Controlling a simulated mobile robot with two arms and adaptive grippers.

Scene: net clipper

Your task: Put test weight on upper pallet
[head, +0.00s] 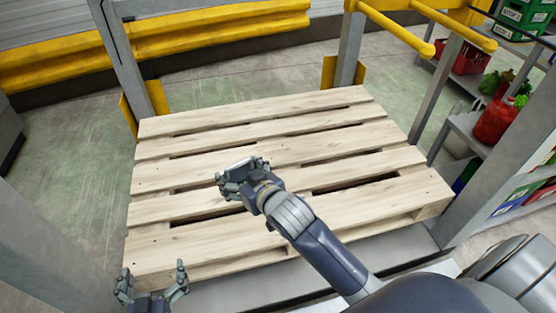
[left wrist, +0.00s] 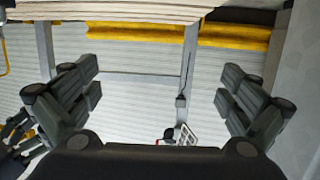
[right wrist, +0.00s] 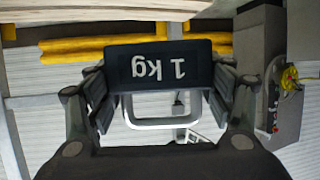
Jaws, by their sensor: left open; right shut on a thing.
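The test weight is a dark block marked "1 kg", upside down in the right wrist view (right wrist: 158,88), with a pale metal handle. My right gripper (right wrist: 158,100) is shut on it, one finger on each side. In the head view my right gripper (head: 243,174) is over the middle of the wooden pallet (head: 160,205), and only a pale part of the weight shows there. Whether the weight touches the slats cannot be told. My left gripper (head: 153,276) is open and empty at the pallet's front left corner.
Grey posts with yellow guards (head: 345,70) stand at the pallet's back corners. Yellow rails (head: 395,28) run at the back right. Most of the pallet top is bare.

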